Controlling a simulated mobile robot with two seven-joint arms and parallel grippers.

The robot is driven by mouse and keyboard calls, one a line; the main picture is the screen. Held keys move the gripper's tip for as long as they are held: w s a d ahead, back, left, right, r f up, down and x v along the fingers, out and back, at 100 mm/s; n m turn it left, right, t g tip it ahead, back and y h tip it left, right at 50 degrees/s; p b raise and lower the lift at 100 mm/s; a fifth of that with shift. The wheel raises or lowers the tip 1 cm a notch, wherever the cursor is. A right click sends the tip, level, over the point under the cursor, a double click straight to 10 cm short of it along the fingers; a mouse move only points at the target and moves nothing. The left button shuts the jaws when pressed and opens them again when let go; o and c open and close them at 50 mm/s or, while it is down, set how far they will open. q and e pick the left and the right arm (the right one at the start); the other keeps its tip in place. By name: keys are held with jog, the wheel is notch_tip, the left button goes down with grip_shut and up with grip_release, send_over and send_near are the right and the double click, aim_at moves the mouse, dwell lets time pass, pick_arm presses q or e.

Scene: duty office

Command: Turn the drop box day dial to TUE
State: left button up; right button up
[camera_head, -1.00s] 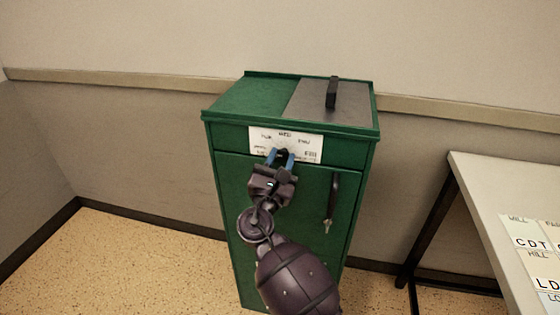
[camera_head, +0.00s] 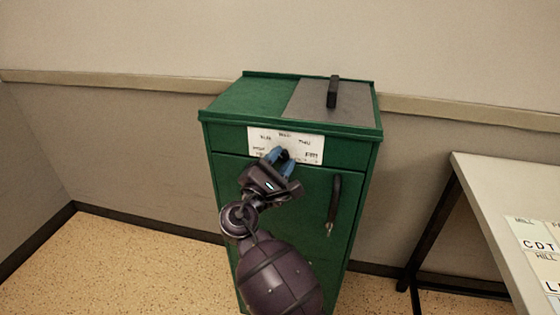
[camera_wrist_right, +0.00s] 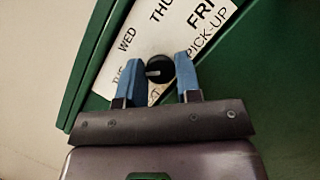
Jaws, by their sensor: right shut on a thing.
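The green drop box (camera_head: 225,185) stands against the wall with a white day card (camera_head: 312,150) on its upper front. The black dial knob (camera_wrist_right: 159,70) sits on the card in the right wrist view, between the blue fingers of my right gripper (camera_wrist_right: 160,75). My right gripper (camera_head: 279,156) is shut on the knob, its hand tilted. A pale mark on the knob points left in the wrist view, roughly toward the TUE label (camera_wrist_right: 118,74), which the left finger partly covers. WED, THU and FRI show on the card. My left gripper is not in view.
The box has a black door handle (camera_head: 334,203) with a key below it, and a black handle (camera_head: 333,91) on its grey lid. A table (camera_head: 490,190) with lettered cards stands at the right. The floor at left is clear.

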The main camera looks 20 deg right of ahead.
pick_arm(q)
jog(key=shift+s+f, duration=0.1)
jog(key=shift+s, duration=0.2)
pick_arm(e)
jog(key=o, duration=0.9)
pick_arm(q)
jog(key=shift+w, duration=0.2)
